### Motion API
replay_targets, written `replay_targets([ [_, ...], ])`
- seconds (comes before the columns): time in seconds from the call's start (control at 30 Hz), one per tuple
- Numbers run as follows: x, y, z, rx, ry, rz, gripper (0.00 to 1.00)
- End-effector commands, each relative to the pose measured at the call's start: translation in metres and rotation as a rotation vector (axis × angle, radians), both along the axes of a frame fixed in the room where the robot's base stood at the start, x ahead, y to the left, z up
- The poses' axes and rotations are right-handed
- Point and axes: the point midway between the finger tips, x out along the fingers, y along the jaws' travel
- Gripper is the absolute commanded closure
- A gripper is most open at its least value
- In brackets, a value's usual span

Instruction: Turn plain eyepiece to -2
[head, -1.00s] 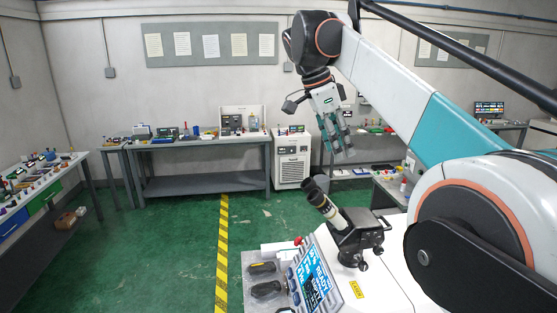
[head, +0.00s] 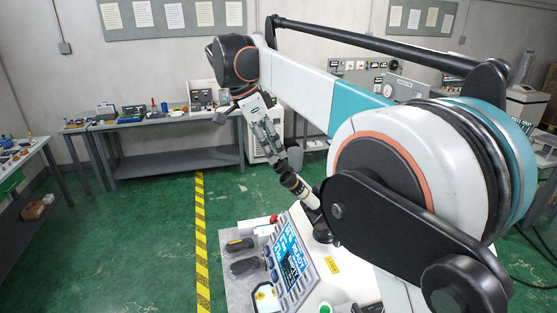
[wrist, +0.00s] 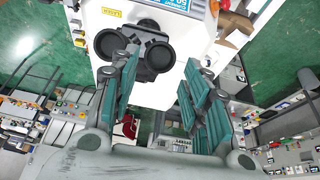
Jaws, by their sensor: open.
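The microscope's two dark eyepieces show end-on in the wrist view, a left one (wrist: 109,43) and a right one (wrist: 158,57). I cannot tell from their faces which is plain. In the head view the nearer eyepiece (head: 300,191) has a cream band; the other is largely hidden. My gripper (head: 279,160) is open just above the eyepieces, pointing down at them. In the wrist view its jaws (wrist: 158,68) lie on either side of the right eyepiece, the left jaw close to the gap between the eyepieces. I see no grip on either.
A control panel (head: 291,256) with a blue screen stands in front of the microscope, with dark handled items (head: 244,267) to its left. My arm hides much of the microscope body. A workbench (head: 172,160) stands at the back; the green floor left is open.

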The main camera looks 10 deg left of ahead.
Motion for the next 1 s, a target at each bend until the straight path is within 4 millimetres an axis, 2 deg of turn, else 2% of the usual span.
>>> replay_targets([
  [0.3,0.007,-0.015,-0.038,0.000,-0.001,0.000,0.57],
  [0.5,0.009,-0.018,-0.047,0.000,-0.001,0.000,0.57],
  [0.73,0.009,-0.018,-0.048,0.000,-0.001,0.000,0.57],
  [0.9,0.009,-0.018,-0.047,0.000,-0.001,0.000,0.90],
  [1.0,0.009,-0.018,-0.047,0.000,-0.001,0.000,0.90],
])
